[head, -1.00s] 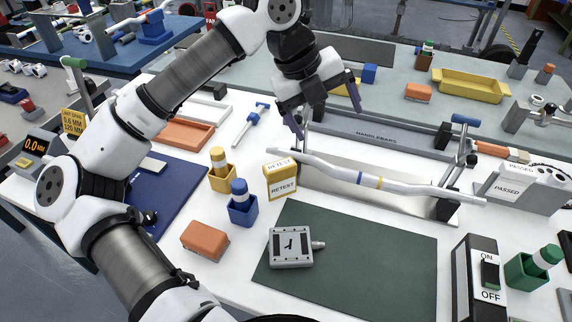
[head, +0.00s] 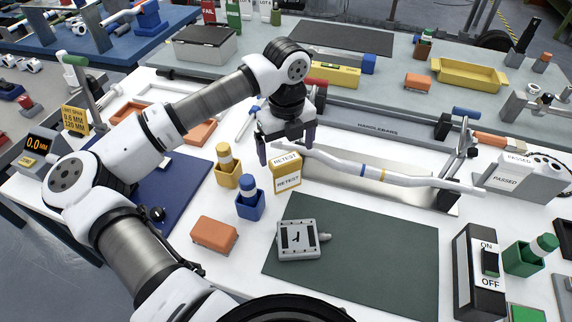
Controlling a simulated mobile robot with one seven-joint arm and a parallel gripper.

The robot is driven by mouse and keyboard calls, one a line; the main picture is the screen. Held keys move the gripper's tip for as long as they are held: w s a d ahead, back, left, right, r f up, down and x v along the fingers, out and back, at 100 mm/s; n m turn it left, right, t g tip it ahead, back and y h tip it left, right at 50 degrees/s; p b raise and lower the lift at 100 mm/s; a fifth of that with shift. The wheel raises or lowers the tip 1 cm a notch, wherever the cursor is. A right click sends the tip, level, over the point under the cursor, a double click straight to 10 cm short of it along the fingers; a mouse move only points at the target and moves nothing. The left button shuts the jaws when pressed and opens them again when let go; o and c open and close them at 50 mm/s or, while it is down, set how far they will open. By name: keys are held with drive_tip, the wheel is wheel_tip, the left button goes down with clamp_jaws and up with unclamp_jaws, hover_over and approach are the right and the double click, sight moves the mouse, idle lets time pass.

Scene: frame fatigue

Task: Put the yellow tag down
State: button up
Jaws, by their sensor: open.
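No loose yellow tag can be made out for certain. A yellow box with white RETEST labels (head: 287,178) stands on the white table. Nothing shows held between the fingers. Whether they touch the box cannot be told.
A yellow holder (head: 228,178) and a blue holder (head: 249,206) stand left of the box. An ON/OFF switch box (head: 478,275) stands at right.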

sight(286, 160)
drive_tip(key=shift+s+a+f+p, duration=0.1)
drive_tip(key=shift+f+p, duration=1)
drive_tip(key=shift+f, duration=1.55)
drive_tip(key=c, duration=1.1)
drive_tip(key=shift+c, duration=0.2)
wheel_tip(286, 160, up, 20)
drive_tip(key=b, duration=0.4)
